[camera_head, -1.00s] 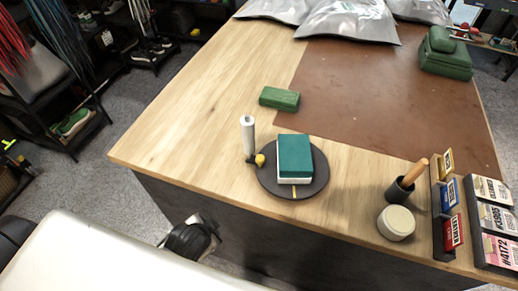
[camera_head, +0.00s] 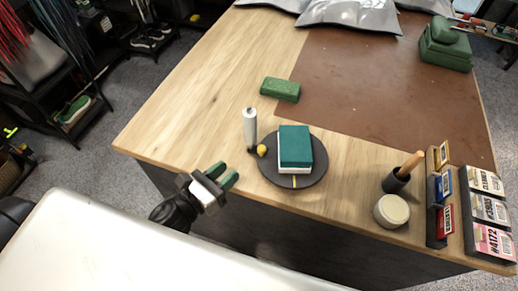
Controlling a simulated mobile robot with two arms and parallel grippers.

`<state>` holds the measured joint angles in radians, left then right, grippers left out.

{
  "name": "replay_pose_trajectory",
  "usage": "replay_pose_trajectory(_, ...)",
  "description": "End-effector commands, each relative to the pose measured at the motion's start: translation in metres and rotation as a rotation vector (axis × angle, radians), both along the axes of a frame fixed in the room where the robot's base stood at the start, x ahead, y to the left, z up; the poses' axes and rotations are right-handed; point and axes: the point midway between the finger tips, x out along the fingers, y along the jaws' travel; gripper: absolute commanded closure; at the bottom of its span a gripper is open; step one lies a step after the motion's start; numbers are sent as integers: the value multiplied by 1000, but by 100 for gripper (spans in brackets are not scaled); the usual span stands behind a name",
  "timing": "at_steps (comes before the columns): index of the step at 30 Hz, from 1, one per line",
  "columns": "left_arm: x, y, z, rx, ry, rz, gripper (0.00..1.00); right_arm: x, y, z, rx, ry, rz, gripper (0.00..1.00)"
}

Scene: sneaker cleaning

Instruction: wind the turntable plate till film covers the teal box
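The teal box (camera_head: 296,145) with a white lower part lies flat on the dark round turntable plate (camera_head: 312,178), near the table's front edge. A yellow mark (camera_head: 295,182) shows on the plate's front part. A white film roll (camera_head: 249,126) stands upright at the plate's left, with a yellow knob (camera_head: 262,151) beside it. No film is visible on the teal box. My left gripper (camera_head: 226,175) is at the table's front edge, left of the plate and apart from it. Its two green-tipped fingers are spread with nothing between them. My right gripper is not in view.
A green block (camera_head: 280,90) lies behind the plate. A wooden-handled tool in a dark cup (camera_head: 396,181), a round cream tub (camera_head: 391,211) and a card rack (camera_head: 439,205) stand at the right. Silver bags (camera_head: 350,14) lie at the back. The table's left part is clear.

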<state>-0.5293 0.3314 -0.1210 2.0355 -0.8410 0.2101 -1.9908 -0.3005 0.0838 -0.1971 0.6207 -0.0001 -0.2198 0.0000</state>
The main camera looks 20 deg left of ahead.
Motion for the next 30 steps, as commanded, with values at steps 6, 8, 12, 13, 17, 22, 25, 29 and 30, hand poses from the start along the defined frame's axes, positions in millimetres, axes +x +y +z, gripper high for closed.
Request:
replay_pose_trajectory(6,4,-10,-1,91,-58,-62,65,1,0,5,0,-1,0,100)
replay_pose_trajectory(8,10,-14,0,89,-58,-61,65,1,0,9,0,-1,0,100)
replay_pose_trajectory(12,32,-25,2,88,-57,-59,65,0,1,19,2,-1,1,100)
replay_pose_trajectory(13,37,-28,2,86,-58,-60,65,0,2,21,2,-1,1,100)
replay_pose_trajectory(17,59,-39,2,86,-56,-59,65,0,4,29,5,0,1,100)
replay_pose_trajectory(22,80,-51,0,85,-54,-58,65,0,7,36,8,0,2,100)
replay_pose_trajectory(25,87,-55,-1,85,-54,-58,65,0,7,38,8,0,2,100)
replay_pose_trajectory(29,91,-57,-2,85,-53,-58,65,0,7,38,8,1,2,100)
replay_pose_trajectory(30,91,-57,-2,85,-53,-58,65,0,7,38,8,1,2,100)
